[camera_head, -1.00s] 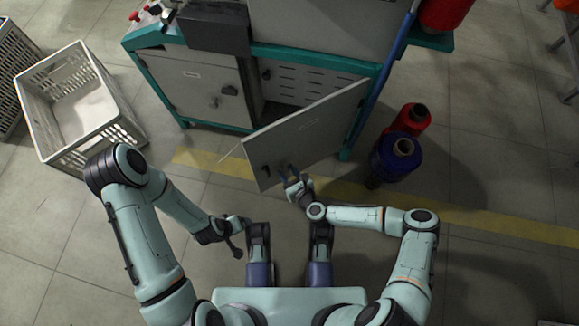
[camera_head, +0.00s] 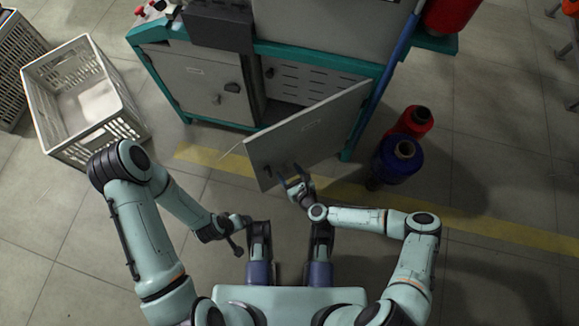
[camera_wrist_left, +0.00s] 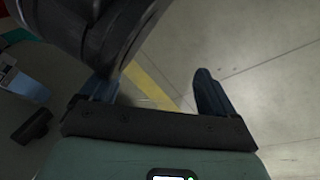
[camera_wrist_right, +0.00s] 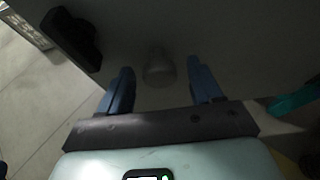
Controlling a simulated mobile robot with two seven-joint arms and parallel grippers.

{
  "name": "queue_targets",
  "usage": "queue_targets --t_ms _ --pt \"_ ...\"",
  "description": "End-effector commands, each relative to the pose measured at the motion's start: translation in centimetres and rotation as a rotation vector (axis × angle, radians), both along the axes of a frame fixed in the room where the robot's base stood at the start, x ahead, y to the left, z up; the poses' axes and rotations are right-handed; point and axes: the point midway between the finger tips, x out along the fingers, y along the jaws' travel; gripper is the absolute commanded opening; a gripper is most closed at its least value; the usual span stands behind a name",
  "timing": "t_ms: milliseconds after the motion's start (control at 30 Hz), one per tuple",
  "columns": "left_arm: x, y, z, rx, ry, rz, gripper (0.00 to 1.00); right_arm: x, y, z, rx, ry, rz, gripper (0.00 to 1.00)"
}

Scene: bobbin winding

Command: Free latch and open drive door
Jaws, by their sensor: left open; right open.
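The drive door (camera_head: 308,130) is a grey panel that stands swung out from the machine cabinet, hinged at its right side. A black latch handle (camera_wrist_right: 76,36) shows on the door's face in the right wrist view. My right gripper (camera_head: 292,178) is at the door's lower free end; in the right wrist view its two blue fingers (camera_wrist_right: 160,88) are apart, with the door face before them and nothing between them. My left gripper (camera_head: 240,232) hangs low and away from the door. Its fingers (camera_wrist_left: 152,88) are apart and empty in the left wrist view.
The cabinet's left door (camera_head: 198,85) is closed. A white crate (camera_head: 132,122) stands on the floor at left. A blue spool (camera_head: 396,160) and a red spool (camera_head: 414,120) stand just right of the open door. Floor in front is clear.

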Motion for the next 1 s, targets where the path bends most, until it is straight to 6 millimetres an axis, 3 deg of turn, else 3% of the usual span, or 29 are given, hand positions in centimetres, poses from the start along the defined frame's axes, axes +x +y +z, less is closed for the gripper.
queue_targets --t_ms 267,600,800,1000 --pt "0.5 -0.1 0.6 0.002 -0.019 -0.001 0.89 -0.9 -0.6 0.4 -0.001 0.002 -0.001 0.65" --pt "3.4 -0.7 3.9 0.003 -0.117 -0.009 0.89 -6.7 -4.1 3.4 0.001 0.003 -0.004 0.65" --pt "2.1 -1.3 4.4 -0.014 -0.083 -0.02 0.89 -9.4 -5.7 4.6 -0.001 0.002 -0.002 0.65" --pt "1.7 -1.5 4.5 -0.019 -0.073 -0.024 0.89 -10.5 -6.3 5.1 0.0 0.0 -0.001 0.65"
